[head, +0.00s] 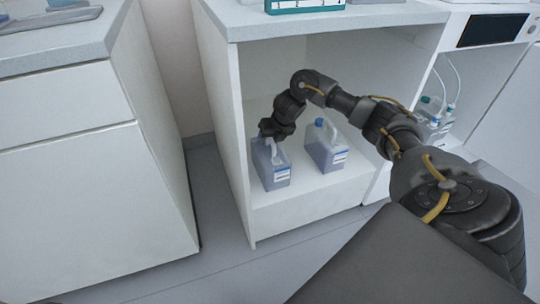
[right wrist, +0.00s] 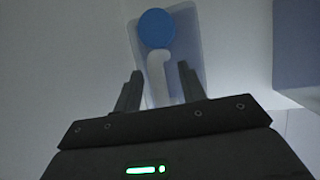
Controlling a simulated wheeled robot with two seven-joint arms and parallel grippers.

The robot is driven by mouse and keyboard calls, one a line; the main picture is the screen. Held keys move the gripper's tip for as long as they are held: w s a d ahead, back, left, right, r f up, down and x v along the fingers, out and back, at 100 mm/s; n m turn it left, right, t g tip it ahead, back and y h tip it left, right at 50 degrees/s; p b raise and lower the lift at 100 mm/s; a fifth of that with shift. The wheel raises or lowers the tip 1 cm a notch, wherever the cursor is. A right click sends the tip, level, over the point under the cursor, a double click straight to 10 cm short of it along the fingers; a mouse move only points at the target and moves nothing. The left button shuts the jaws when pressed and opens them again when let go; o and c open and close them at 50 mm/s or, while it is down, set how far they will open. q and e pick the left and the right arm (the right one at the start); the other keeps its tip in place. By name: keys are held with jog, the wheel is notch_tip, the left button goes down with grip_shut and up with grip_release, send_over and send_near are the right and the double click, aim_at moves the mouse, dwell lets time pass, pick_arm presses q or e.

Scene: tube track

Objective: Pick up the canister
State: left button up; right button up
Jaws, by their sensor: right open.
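Two similar canisters with pale bluish-grey bodies and white labels stand upright in the open white cabinet. My right gripper is at the top of the left canister (head: 272,172) in the head view. In the right wrist view, my right gripper (right wrist: 158,85) is open, with its two fingers on either side of the white handle of a canister (right wrist: 182,50) with a blue cap (right wrist: 157,29). I cannot tell whether the fingers touch the handle. The second canister (head: 325,150), with a blue cap, stands to the right. My left gripper is not in view.
The cabinet floor (head: 310,190) has some free room in front of the canisters. Its left side wall (head: 232,140) stands close to the left canister. The countertop (head: 330,22) is above. More containers with tubes (head: 436,115) stand at the right.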

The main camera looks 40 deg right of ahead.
grip_shut()
dwell(1.3)
jog(key=shift+w+d+r, duration=0.1)
jog(key=shift+r, duration=0.1)
